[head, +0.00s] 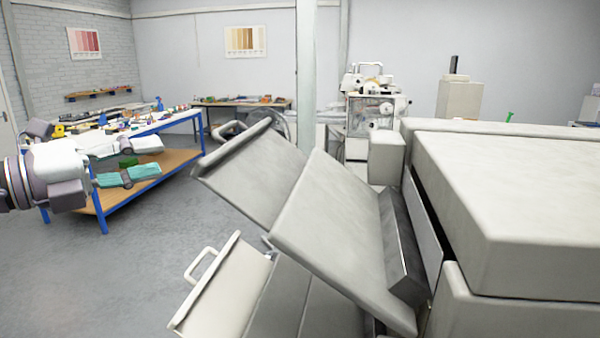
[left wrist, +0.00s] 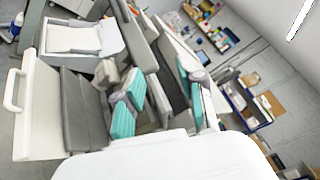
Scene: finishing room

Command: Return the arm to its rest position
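My left gripper (head: 150,159) is at the left of the head view, in the air in front of a blue-framed bench. Its two teal-padded fingers are spread with a gap between them. It also shows in the left wrist view (left wrist: 162,98), where the pads stand apart and nothing is held. My left arm comes in from the left edge. My right arm and gripper are not in view.
A large grey machine (head: 510,190) fills the right, with slanted panels (head: 335,225) and a handled tray (head: 222,290) jutting left. The blue-framed bench (head: 165,165) carries small items. A pale column (head: 306,75) stands mid-room. Grey floor (head: 90,280) is clear at lower left.

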